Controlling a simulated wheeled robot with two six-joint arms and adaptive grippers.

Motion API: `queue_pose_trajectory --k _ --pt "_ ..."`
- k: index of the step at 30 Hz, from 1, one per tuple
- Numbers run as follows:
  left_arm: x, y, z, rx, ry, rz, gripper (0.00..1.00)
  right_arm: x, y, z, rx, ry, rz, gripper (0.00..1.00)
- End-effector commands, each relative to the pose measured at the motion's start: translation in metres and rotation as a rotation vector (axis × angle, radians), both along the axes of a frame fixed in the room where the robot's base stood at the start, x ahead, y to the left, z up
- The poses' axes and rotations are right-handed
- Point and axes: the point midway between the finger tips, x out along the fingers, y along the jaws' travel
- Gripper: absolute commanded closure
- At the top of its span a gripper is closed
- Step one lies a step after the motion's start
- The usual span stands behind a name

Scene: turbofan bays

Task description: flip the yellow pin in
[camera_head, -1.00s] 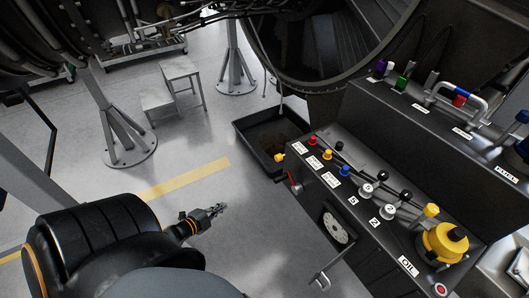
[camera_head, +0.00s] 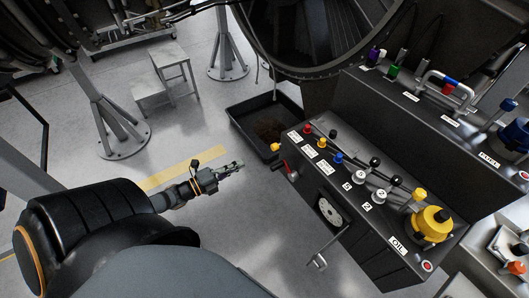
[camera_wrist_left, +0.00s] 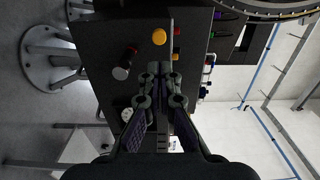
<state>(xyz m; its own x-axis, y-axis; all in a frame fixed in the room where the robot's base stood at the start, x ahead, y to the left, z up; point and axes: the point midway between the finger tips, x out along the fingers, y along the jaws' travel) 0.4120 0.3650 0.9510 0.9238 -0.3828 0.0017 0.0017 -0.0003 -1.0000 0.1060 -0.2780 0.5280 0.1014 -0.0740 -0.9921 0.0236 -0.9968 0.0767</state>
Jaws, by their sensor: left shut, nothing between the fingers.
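The yellow pin among the coloured switches (camera_head: 320,143) stands on top of the dark console between a red one (camera_head: 307,129) and a blue one (camera_head: 338,158). A second yellow knob (camera_head: 275,147) sticks out of the console's left end; I cannot tell which one the task means. A round yellow knob (camera_wrist_left: 159,37) shows in the left wrist view, beyond the fingertips. My left gripper (camera_head: 238,167) is shut and empty, left of the console and apart from it. Its closed fingers (camera_wrist_left: 160,72) point toward the console in the wrist view. My right gripper is not in view.
The dark console (camera_head: 300,190) also carries a red lever (camera_head: 283,169), a crank (camera_head: 318,262), black-knobbed levers and a large yellow oil cap (camera_head: 431,224). A black tray (camera_head: 240,120) lies on the floor behind the gripper. A grey step stool (camera_head: 152,97) and stands are farther off.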

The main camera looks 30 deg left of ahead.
Motion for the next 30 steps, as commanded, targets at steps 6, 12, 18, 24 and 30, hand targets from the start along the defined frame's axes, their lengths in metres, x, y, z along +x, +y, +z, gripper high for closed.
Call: queue_pose_trajectory --k 6,12,18,24,30 --pt "0.046 -0.019 -0.001 -0.003 -0.006 0.002 1.0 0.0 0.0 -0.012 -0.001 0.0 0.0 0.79" --pt "0.082 -0.034 0.001 -0.003 -0.004 0.002 1.0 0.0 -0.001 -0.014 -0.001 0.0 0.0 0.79" --pt "0.102 -0.042 0.001 -0.002 0.0 0.002 1.0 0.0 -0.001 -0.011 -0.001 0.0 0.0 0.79" --pt "0.106 -0.044 -0.001 -0.001 0.002 0.001 1.0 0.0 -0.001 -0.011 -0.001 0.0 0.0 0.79" --pt "0.106 -0.044 -0.001 -0.001 0.001 0.0 1.0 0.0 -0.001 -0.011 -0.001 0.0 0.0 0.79"
